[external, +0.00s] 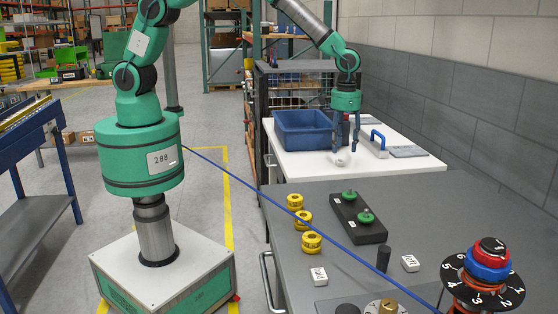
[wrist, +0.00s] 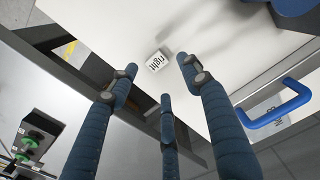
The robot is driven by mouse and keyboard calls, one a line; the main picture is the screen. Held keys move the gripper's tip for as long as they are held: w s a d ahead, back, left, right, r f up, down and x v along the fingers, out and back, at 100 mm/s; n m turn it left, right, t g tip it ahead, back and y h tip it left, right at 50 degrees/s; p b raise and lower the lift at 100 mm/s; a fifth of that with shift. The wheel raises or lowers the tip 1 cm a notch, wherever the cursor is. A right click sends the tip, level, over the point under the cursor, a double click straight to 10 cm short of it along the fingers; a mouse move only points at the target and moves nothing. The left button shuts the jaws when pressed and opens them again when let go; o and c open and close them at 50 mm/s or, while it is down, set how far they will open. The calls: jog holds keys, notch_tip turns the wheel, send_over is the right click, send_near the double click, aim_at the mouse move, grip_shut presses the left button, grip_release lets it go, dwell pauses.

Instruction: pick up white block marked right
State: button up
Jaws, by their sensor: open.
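The white block marked "right" (wrist: 158,61) lies on the white tabletop (wrist: 105,30) in the wrist view, its label facing up. In the external view the block (external: 340,161) shows small on the white table, just below the fingers. My gripper (external: 346,147) points down above it with its fingers spread. In the wrist view the three blue fingers of my gripper (wrist: 154,80) are apart and empty. The block shows just beyond the fingertips, between the two outer ones; no finger clearly touches it.
A blue bin (external: 303,131) stands left of my gripper. A blue handle (external: 378,140) and grey plates are to its right. The nearer grey table holds yellow rings (external: 303,219), a black fixture with green knobs (external: 358,219), and white blocks (external: 319,276) (external: 410,263).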

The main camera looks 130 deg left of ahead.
aim_at(342, 160)
jog(key=shift+d+f+b, duration=0.1)
jog(key=shift+f+b, duration=0.45)
jog(key=shift+f, duration=2.05)
jog(key=c, duration=1.1)
